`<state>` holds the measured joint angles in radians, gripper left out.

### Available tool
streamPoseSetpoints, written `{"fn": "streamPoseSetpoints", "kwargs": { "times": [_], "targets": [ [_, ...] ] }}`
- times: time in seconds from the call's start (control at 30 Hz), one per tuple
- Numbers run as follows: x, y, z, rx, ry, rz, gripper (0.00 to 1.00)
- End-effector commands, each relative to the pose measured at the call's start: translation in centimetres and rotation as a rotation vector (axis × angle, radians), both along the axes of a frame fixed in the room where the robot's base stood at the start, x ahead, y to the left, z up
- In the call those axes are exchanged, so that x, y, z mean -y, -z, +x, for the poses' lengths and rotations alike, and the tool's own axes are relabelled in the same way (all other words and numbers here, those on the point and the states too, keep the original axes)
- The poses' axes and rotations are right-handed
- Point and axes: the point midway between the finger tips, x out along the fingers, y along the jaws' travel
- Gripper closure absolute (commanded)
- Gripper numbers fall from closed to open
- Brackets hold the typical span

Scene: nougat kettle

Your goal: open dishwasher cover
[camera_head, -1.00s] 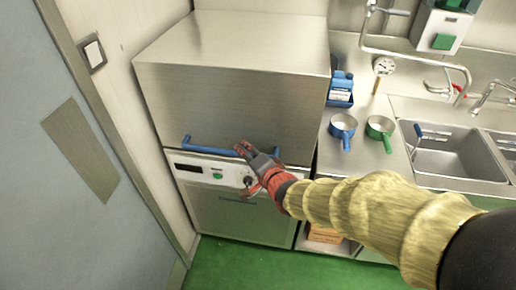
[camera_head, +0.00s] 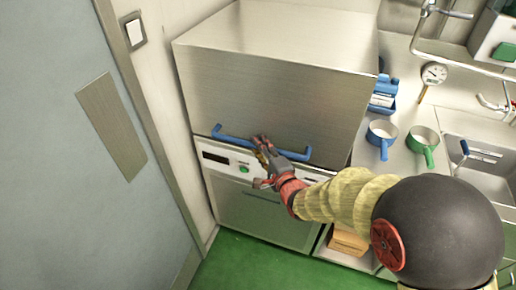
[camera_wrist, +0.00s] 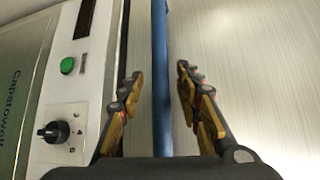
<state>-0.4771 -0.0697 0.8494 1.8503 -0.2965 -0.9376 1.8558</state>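The dishwasher cover (camera_head: 275,88) is a large brushed-steel box, down on the dishwasher's front control panel (camera_head: 230,160). A blue bar handle (camera_head: 232,138) runs along its lower front edge, and it also shows upright in the wrist view (camera_wrist: 160,45). My gripper (camera_head: 262,143) is at about the middle of the handle. In the wrist view my gripper (camera_wrist: 160,78) is open, with one finger on each side of the bar. Gaps show between the bar and both fingers. My wrist hides part of the control panel in the head view.
The panel has a green button (camera_wrist: 67,65) and a black knob (camera_wrist: 54,132). A blue pan (camera_head: 381,134) and a green pan (camera_head: 423,139) stand on the counter at right, beside a sink (camera_head: 480,150). A grey door (camera_head: 60,180) is at left. Green floor (camera_head: 245,265) lies in front.

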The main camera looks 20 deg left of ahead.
Motion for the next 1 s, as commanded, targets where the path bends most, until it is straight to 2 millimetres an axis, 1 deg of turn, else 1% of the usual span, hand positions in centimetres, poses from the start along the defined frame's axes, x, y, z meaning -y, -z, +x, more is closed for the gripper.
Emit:
{"fn": "streamPoseSetpoints", "kwargs": {
  "times": [0.13,0.4,1.0],
  "targets": [
    [-0.56,0.19,0.59,-0.001,0.000,-0.001,0.65],
    [-0.59,0.10,0.68,0.000,0.000,-0.001,0.66],
    [-0.56,0.17,0.65,-0.001,0.001,-0.002,1.00]
  ]
}}
